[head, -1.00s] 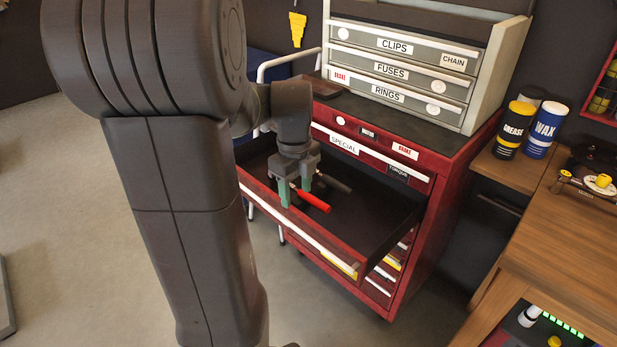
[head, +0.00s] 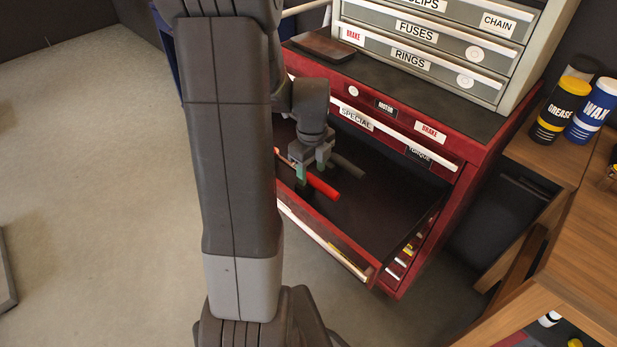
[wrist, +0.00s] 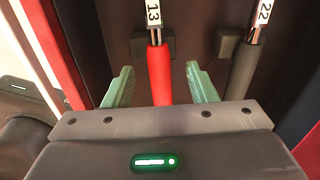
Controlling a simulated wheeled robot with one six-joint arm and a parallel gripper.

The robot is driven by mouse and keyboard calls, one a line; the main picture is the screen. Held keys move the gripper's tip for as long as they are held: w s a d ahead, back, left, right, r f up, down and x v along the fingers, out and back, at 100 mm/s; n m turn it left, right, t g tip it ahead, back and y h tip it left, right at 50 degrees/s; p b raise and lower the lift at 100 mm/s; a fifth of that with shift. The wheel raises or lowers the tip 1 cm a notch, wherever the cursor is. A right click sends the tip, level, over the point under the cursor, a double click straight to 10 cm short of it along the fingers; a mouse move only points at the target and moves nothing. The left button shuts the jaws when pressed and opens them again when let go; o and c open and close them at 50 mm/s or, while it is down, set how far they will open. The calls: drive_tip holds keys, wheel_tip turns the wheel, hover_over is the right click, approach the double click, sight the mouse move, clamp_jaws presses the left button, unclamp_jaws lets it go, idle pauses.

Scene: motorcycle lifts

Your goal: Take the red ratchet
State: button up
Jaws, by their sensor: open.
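The red ratchet (head: 322,187) lies in the open drawer of a red tool cabinet, its red handle showing beside my gripper. In the wrist view its red handle (wrist: 160,78) runs between my two green fingers, with a white label reading 13 at its far end. My gripper (head: 311,171) is over the drawer, pointing down. In the wrist view my gripper (wrist: 160,92) is open, with a gap visible on both sides of the handle. The rest of the ratchet is partly hidden by my gripper in the head view.
A dark-handled tool (wrist: 243,70) labelled 22 lies just right of my right finger. The drawer's front edge (head: 325,243) and the red cabinet (head: 455,190) bound the space. A grey drawer unit (head: 430,45) stands on top. Grease (head: 560,108) and wax (head: 594,112) cans stand right.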

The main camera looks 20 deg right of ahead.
drive_tip(key=shift+f, duration=0.75)
clamp_jaws()
drive_tip(key=shift+r, duration=0.1)
